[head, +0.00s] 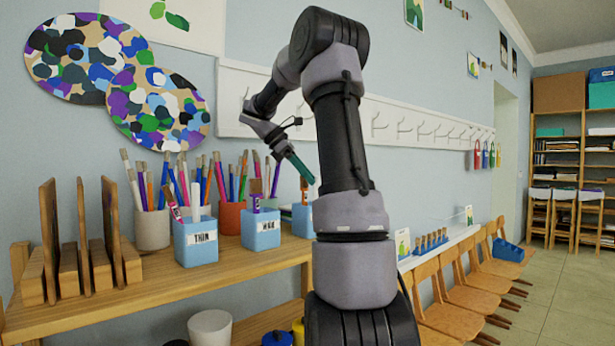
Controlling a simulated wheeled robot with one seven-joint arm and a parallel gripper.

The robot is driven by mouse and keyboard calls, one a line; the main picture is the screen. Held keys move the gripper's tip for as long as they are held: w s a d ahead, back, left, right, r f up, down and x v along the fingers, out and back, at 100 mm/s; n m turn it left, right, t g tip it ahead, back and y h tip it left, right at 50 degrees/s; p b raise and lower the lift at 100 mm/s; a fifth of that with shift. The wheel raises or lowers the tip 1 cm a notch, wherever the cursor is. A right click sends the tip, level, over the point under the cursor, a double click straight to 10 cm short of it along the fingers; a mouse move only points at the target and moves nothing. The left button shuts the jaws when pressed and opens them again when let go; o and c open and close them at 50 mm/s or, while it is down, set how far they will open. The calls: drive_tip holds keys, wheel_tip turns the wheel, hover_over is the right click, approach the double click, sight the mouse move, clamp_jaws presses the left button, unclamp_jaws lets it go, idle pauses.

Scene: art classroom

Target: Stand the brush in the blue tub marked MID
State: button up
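Three blue tubs stand on the wooden shelf. The left tub (195,248) is marked THIN and holds a red-and-white handle and a pale one. The middle tub (261,237) has a short label that I cannot read for sure, and a purple item stands in it. The right tub (301,222) is partly hidden by my arm, its label unseen. My gripper (301,169) is above and behind the right tub, with a teal piece at its end pointing down to the right. I cannot tell whether this is a finger or something held. No loose brush is clearly visible.
An off-white pot (152,231) and a terracotta pot (231,218) hold several brushes behind the tubs. Wooden racks (82,238) stand at the shelf's left. A white hook rail (400,126) runs along the wall behind my arm. Wooden chairs (448,318) line the right.

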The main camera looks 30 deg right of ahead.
drive_tip(key=v, duration=1)
drive_tip(key=shift+w+a+r, duration=0.15)
drive_tip(key=shift+a+r, duration=0.1)
idle(0.7)
